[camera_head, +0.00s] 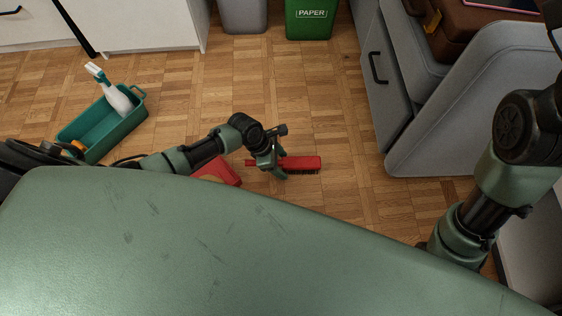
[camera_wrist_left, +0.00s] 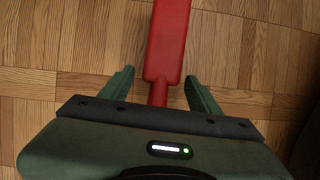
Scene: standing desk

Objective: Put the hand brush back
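The red hand brush (camera_head: 303,163) lies on the wooden floor with its dark bristles toward the front. In the left wrist view, the brush (camera_wrist_left: 167,45) shows its wide red part and narrower handle. My left gripper (camera_head: 279,164) is low over its handle end. In the wrist view the left gripper (camera_wrist_left: 158,76) is open, one finger on each side of the handle, with gaps on both sides. A red dustpan-like object (camera_head: 219,172) lies to the left, partly hidden by my arm and body. My right arm shows at the right, but its gripper is out of view.
A teal caddy (camera_head: 103,131) with a white spray bottle (camera_head: 117,98) stands on the floor at left. A grey bin (camera_head: 243,14) and green paper bin (camera_head: 309,20) stand at the back. A grey cabinet (camera_head: 383,75) and chair-like grey piece (camera_head: 440,125) bound the right. Floor behind the brush is clear.

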